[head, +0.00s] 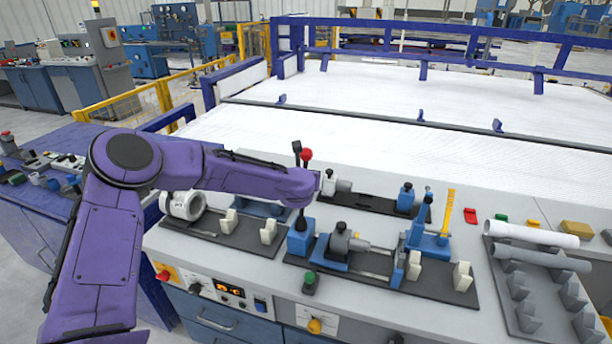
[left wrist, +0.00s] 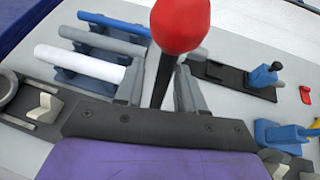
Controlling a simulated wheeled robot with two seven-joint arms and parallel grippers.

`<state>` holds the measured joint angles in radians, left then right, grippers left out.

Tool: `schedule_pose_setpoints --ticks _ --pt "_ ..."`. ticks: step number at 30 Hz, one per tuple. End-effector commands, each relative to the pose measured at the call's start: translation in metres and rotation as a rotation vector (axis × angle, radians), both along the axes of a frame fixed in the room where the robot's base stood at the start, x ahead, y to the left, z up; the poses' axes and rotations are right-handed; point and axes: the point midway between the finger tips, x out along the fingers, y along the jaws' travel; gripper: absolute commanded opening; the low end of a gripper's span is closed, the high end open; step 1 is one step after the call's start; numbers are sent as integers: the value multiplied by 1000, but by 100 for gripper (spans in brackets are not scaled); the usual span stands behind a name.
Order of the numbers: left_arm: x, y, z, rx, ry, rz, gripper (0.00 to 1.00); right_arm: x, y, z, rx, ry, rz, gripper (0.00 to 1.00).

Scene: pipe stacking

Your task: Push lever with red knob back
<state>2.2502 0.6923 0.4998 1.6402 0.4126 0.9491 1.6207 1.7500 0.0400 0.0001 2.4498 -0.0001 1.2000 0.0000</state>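The lever's round red knob (head: 306,155) stands above the end of my purple left arm in the head view. The knob is large and close in the left wrist view (left wrist: 181,24), and its black shaft (left wrist: 161,82) runs down from it. My left gripper (left wrist: 158,70) has its grey fingers apart, one on each side of the shaft; whether either finger touches it cannot be told. In the head view the arm hides part of the lever above its blue base (head: 300,237). My right gripper is not in view.
A blue and grey clamp fixture (head: 345,246) stands right of the lever base. A green-topped button (head: 310,279) is in front. A white pipe (head: 530,234) and a grey pipe (head: 540,257) lie on a grey rack at the right. A white ring-shaped part (head: 184,205) lies left.

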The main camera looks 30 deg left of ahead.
Motion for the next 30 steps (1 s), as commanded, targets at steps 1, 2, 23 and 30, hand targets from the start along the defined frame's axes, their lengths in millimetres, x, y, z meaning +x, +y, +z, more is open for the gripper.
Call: schedule_pose_setpoints --ticks 1,2,23,30 --pt "0 0 0 0 0 -1 39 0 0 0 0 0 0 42" --pt "0 -1 0 0 0 -1 39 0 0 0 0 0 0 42" --pt "-85 -38 43 -1 0 -2 39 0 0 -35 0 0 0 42" --pt "-86 -38 44 -1 1 -1 39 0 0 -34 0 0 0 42"
